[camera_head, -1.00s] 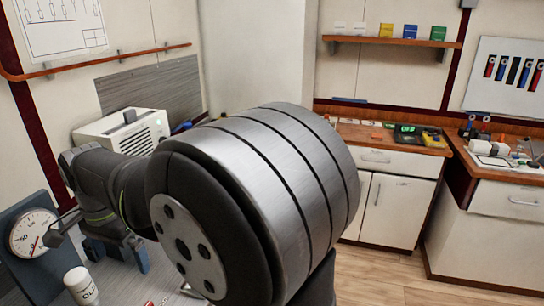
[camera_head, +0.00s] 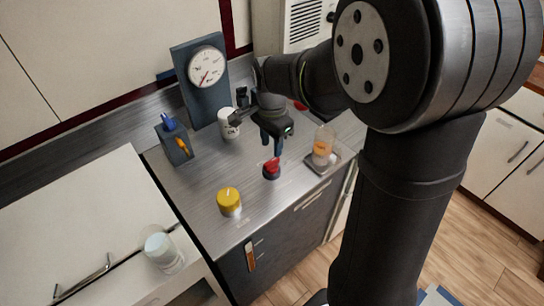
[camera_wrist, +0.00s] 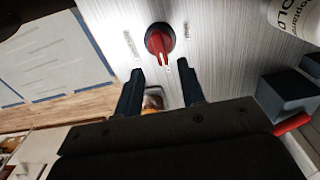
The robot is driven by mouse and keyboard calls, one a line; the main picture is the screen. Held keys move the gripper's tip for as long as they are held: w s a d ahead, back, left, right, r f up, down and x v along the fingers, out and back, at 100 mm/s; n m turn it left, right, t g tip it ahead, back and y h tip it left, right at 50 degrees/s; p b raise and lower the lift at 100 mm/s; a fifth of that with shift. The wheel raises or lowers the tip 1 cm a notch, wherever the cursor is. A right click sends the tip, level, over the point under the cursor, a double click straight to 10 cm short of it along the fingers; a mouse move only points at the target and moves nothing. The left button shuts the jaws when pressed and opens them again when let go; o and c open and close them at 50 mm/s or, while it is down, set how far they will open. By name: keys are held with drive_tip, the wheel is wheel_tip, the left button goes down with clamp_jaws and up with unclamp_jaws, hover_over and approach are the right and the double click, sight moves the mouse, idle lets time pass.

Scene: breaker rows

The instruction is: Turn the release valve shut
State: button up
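A red-handled knob on a dark round base, apparently the release valve (camera_head: 271,169), sits on the grey counter. In the wrist view the same valve (camera_wrist: 160,42) has a narrow red handle lying roughly along the picture's vertical, with small printed labels on both sides, too small to read. My gripper (camera_head: 272,146) is above the counter just behind the valve in the head view. In the wrist view my gripper (camera_wrist: 160,74) has its two dark fingers apart, nothing between them. The valve lies beyond the fingertips and appears untouched.
A gauge (camera_head: 206,67) stands on a dark panel behind a white container (camera_head: 228,124). A yellow-lidded jar (camera_head: 229,201) stands front left of the valve. A tray (camera_head: 336,160) holding an orange-filled jar (camera_head: 322,151) is to the right. A blue-grey box (camera_head: 174,145) stands at left.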

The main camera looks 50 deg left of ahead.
sight(271, 161)
wheel_tip(271, 161, down, 6)
drive_tip(key=shift+f, duration=0.1)
drive_tip(key=shift+c, duration=0.5)
clamp_jaws()
